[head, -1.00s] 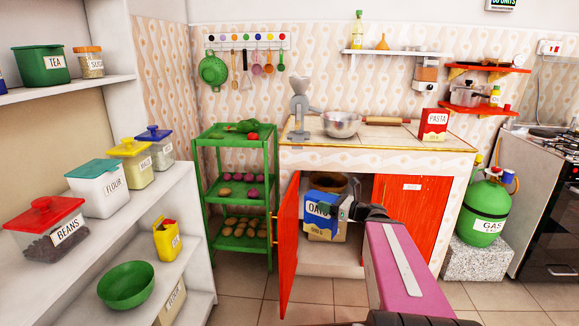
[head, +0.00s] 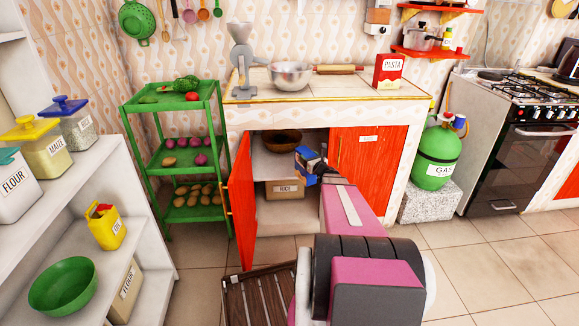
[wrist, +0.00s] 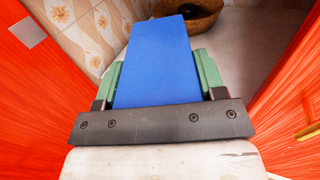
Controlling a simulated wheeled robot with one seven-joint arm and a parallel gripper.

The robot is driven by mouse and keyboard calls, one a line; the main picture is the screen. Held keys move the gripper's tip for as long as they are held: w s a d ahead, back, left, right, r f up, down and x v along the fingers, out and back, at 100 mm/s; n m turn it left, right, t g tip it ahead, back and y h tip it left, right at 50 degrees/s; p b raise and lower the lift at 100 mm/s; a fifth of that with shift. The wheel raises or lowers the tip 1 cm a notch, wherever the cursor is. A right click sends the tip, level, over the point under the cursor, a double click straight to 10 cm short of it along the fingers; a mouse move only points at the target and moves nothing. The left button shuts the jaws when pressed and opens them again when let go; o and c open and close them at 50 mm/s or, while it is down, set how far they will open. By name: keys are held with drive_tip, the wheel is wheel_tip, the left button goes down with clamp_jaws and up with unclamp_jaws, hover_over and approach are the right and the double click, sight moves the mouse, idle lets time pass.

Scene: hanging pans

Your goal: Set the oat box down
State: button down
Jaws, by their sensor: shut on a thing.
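The oat box (head: 307,160) is blue and sits in my gripper (head: 312,172) at the opening of the cupboard (head: 268,223). My arm hides much of it in the head view. In the wrist view its plain blue face (wrist: 155,65) lies between the two green fingers of my gripper (wrist: 158,80), which are shut on it. The box is over or at the pale upper shelf (wrist: 228,45), in front of a brown bowl (wrist: 188,12). I cannot tell if its bottom touches the shelf.
The red left door (head: 242,200) stands open; the right door (head: 362,165) is shut. A labelled box (head: 285,189) stands on the lower level. In the wrist view, red panels flank the gripper on both sides. A green rack (head: 175,160) stands left.

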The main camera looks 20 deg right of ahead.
drive_tip(key=w+a+f, duration=0.1)
drive_tip(key=w, duration=0.7)
drive_tip(key=w+a+f, duration=0.2)
drive_tip(key=w, duration=0.7)
drive_tip(key=shift+w+f, duration=0.25)
drive_tip(key=shift+f, duration=0.05)
drive_tip(key=shift+a+f, duration=0.1)
drive_tip(key=shift+f, duration=0.1)
drive_tip(key=shift+c, duration=1)
unclamp_jaws()
